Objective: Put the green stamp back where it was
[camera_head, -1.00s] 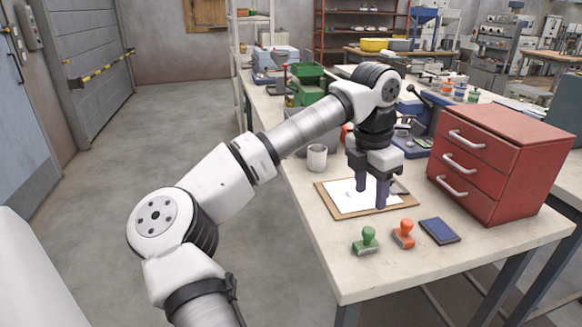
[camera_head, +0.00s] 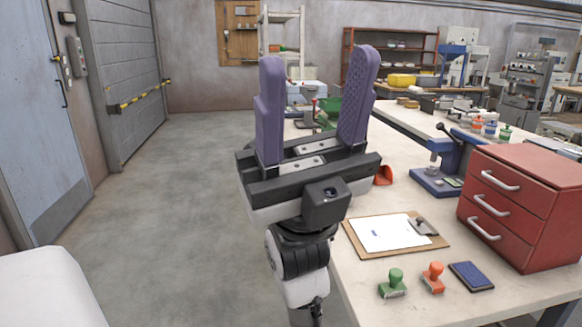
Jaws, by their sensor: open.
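The green stamp (camera_head: 394,283) stands upright on the near part of the white table (camera_head: 355,285), left of an orange stamp (camera_head: 433,277). A dark blue ink pad (camera_head: 471,276) lies right of the orange stamp. My gripper (camera_head: 317,100) is raised left of the clipboard, fingers pointing up, open and empty. It is well apart from the green stamp.
A red drawer cabinet (camera_head: 548,215) stands on the table's right side. A blue press (camera_head: 440,170) stands behind it. An orange-red object (camera_head: 383,176) shows just right of my gripper. Open floor (camera_head: 180,220) lies to the left.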

